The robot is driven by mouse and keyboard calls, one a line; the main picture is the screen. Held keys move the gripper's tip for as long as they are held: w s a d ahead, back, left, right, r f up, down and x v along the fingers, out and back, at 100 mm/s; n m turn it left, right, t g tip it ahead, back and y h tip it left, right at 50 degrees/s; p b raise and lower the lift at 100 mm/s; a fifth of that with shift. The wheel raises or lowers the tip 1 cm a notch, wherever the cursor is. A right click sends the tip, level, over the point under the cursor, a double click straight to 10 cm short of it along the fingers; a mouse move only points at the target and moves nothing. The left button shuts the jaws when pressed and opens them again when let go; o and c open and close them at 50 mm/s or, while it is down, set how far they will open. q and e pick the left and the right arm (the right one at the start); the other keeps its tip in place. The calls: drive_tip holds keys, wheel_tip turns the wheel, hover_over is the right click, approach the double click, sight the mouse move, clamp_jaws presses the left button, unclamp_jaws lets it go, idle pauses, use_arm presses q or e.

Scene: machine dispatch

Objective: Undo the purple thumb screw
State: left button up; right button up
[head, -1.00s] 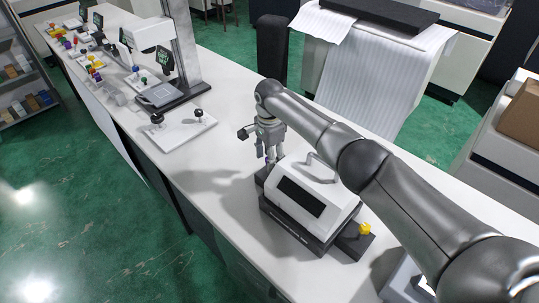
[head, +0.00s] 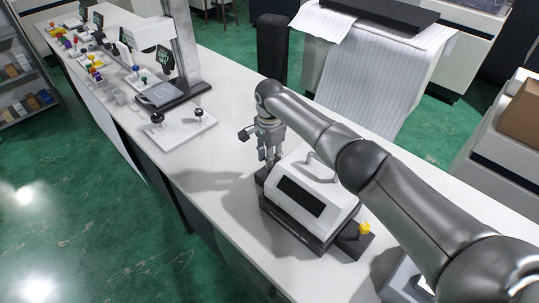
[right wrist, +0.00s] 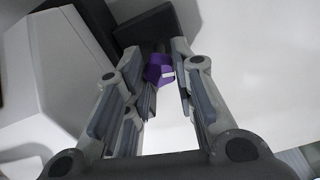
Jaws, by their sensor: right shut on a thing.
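The purple thumb screw (right wrist: 158,70) shows between my right fingertips in the right wrist view, above a dark block at the end of the machine. My right gripper (right wrist: 164,78) is shut on it, one finger on each side. In the head view my right gripper (head: 268,166) points down at the far left end of the white machine (head: 326,186), and the screw is hidden there by the fingers. The machine has a dark window, a grey top handle and a dark base (head: 292,226). My left gripper is not in view.
A yellow knob (head: 364,228) stands on the base's near right end. A white plate with two black knobs (head: 180,132) and a stand with a grey platform (head: 160,95) are farther along the white bench. Bare bench (head: 215,165) lies left of the machine.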

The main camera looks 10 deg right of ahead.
drive_tip(key=n+p, duration=0.1)
drive_tip(key=n, duration=0.3)
drive_tip(key=shift+r, duration=0.1)
drive_tip(key=n, duration=0.5)
drive_tip(key=shift+p, duration=0.35)
drive_tip(key=n, duration=2)
drive_tip(key=shift+w+n, duration=0.1)
drive_tip(key=shift+n, duration=0.2)
drive_tip(key=n, duration=0.4)
drive_tip(key=n+b, duration=0.1)
drive_tip(key=n, duration=0.7)
drive_tip(key=shift+n+b, duration=0.3)
drive_tip(key=n, duration=0.3)
drive_tip(key=shift+n+b, duration=0.3)
drive_tip(key=shift+b, duration=0.1)
drive_tip(key=shift+n, duration=0.9)
drive_tip(key=shift+n+b, duration=0.8)
drive_tip(key=shift+n, duration=0.1)
drive_tip(key=shift+n+b, duration=0.3)
drive_tip(key=shift+b, duration=0.1)
drive_tip(key=n+b, duration=0.3)
drive_tip(key=b, duration=0.4)
drive_tip(key=shift+f+b, duration=0.2)
drive_tip(key=shift+b, duration=0.15)
drive_tip(key=shift+r+n+b, duration=0.25)
drive_tip(key=shift+n+b, duration=0.15)
drive_tip(key=shift+b, duration=0.55)
